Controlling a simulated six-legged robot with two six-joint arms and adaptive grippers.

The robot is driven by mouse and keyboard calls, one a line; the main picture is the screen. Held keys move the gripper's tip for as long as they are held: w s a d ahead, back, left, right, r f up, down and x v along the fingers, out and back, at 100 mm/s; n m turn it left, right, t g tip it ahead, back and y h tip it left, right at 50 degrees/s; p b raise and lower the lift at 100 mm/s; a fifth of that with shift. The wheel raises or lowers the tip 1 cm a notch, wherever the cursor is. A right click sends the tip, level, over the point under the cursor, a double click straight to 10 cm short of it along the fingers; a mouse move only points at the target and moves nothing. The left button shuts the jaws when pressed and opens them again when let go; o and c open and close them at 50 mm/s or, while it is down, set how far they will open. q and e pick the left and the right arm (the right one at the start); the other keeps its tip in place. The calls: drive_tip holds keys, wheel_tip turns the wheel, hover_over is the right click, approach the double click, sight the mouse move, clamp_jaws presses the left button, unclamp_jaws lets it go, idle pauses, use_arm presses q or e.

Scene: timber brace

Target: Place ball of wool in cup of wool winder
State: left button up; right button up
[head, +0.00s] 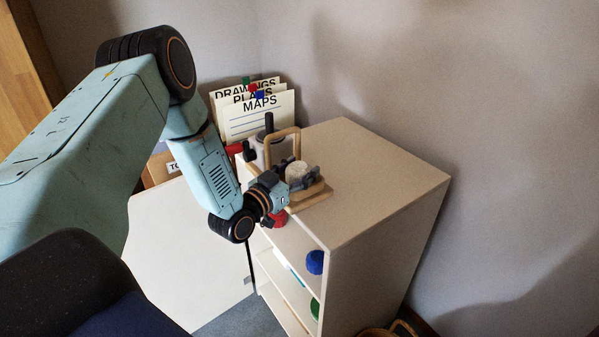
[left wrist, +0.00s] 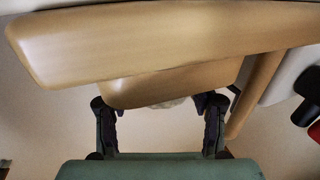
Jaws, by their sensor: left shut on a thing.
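A cream ball of wool (head: 297,169) shows at my left gripper (head: 301,184), over the top of a pale cabinet. The gripper's fingers are shut on it, from its near side. The wooden wool winder (head: 318,195) stands at the same spot, with an upright wooden loop behind the wool. In the left wrist view, the winder's wood (left wrist: 150,40) fills the top, close to the camera. The fingers (left wrist: 160,125) stand apart there, and only a pale sliver of wool (left wrist: 172,103) shows between them. The winder's cup is not clearly visible, and I cannot tell whether the wool touches it.
The cabinet top (head: 375,175) is clear on the right. A pale jar (head: 262,156) and upright folders (head: 258,118) stand behind the winder. A red object (head: 276,219) sits below the gripper. Blue (head: 315,262) and green items lie on the cabinet's shelves.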

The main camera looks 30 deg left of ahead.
use_arm(q)
drive_tip(key=shift+w+f, duration=0.15)
drive_tip(key=shift+w, duration=0.05)
drive_tip(key=o, duration=0.7)
drive_tip(key=shift+a, duration=0.1)
drive_tip(key=shift+c, duration=0.2)
drive_tip(key=o, duration=0.5)
drive_tip(key=shift+s+r, duration=0.25)
drive_tip(key=shift+w+f, duration=0.2)
drive_tip(key=shift+w, duration=0.05)
drive_tip(key=s+p, duration=0.1)
drive_tip(key=s, duration=0.3)
drive_tip(key=s+p, duration=0.1)
drive_tip(key=s, duration=0.3)
drive_tip(key=s+p, duration=0.1)
drive_tip(key=s, duration=0.3)
drive_tip(key=shift+a, duration=0.4)
